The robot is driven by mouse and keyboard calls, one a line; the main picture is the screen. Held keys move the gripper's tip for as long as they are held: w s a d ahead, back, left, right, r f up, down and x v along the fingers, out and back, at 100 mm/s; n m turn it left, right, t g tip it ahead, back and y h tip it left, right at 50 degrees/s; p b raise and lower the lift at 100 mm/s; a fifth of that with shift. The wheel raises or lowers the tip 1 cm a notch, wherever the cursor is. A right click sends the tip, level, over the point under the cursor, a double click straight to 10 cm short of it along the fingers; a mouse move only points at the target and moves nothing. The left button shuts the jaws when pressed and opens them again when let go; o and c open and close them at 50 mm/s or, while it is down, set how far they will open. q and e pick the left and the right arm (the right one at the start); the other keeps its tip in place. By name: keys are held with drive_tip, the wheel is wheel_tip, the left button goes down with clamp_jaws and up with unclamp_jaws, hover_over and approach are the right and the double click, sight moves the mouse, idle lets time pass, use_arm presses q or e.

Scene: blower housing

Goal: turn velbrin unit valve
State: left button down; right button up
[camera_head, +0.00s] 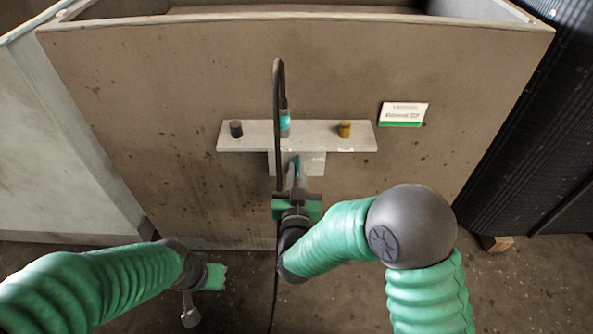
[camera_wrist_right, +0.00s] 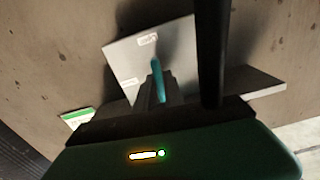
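A teal lever (camera_head: 297,162), which looks like the valve handle, stands out from a pale labelled plate (camera_head: 316,164) under a grey shelf. The lever (camera_wrist_right: 156,72) and plate (camera_wrist_right: 180,48) also show in the right wrist view. My right gripper (camera_head: 297,180) is at the lever, its fingers close around or beside it. The fingers (camera_wrist_right: 153,92) hide the lever's lower part in the wrist view, so I cannot tell whether they grip it. My left gripper (camera_head: 190,314) is low at the left, away from the plate; its finger opening is unclear.
The grey shelf (camera_head: 250,137) carries a dark knob (camera_head: 236,129) and a brass knob (camera_head: 344,129). A black hose (camera_head: 277,100) with a teal fitting (camera_head: 285,124) passes in front. A white-green label (camera_head: 403,114) is on the brown housing wall (camera_head: 150,90). Black ribbed panels stand right.

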clamp_jaws()
drive_tip(key=shift+m, duration=0.3)
drive_tip(key=m+b, duration=0.1)
drive_tip(key=m, duration=0.2)
drive_tip(key=shift+f+m, duration=0.1)
drive_tip(key=shift+m, duration=0.3)
drive_tip(key=m, duration=0.3)
drive_tip(key=shift+d+m+b, duration=0.1)
drive_tip(key=shift+m+b, duration=0.2)
drive_tip(key=shift+b, duration=0.1)
drive_tip(key=m+b, duration=0.1)
drive_tip(key=m, duration=0.4)
drive_tip(key=shift+f+b, duration=0.2)
drive_tip(key=shift+b, duration=0.1)
drive_tip(key=shift+s+m+b, duration=0.1)
drive_tip(key=shift+m+b, duration=0.4)
drive_tip(key=shift+m, duration=1.5)
drive_tip(key=shift+f, duration=0.1)
drive_tip(key=o, duration=0.5)
unclamp_jaws()
drive_tip(key=shift+d, duration=0.1)
drive_tip(key=shift+o, duration=0.2)
